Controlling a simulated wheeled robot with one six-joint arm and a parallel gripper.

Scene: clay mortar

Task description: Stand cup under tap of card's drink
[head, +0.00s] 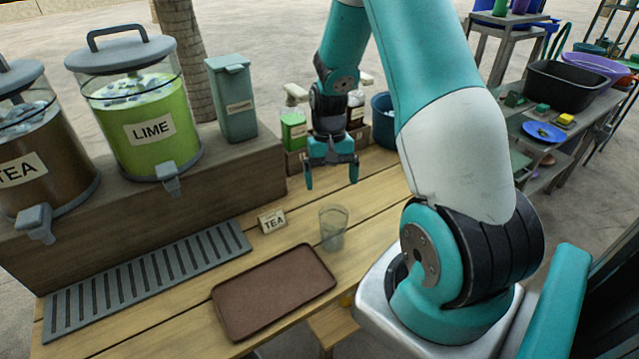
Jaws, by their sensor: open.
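A small card (272,220) reading TEA stands on the wooden table. A clear empty cup (333,229) stands upright just right of the card. The brown TEA dispenser (41,160) is at the far left on a raised wooden shelf, with its grey tap (36,224) at the front. The green LIME dispenser (150,125) stands right of it, with its own grey tap (171,178). My gripper (331,178) is open and empty, pointing down, above and behind the cup and apart from it.
A grey slotted drip tray (150,281) lies below the taps. A brown serving tray (274,290) lies in front of the card. A grey-green lidded canister (232,98) and a blue bucket (383,119) stand further back. Bare table surrounds the cup.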

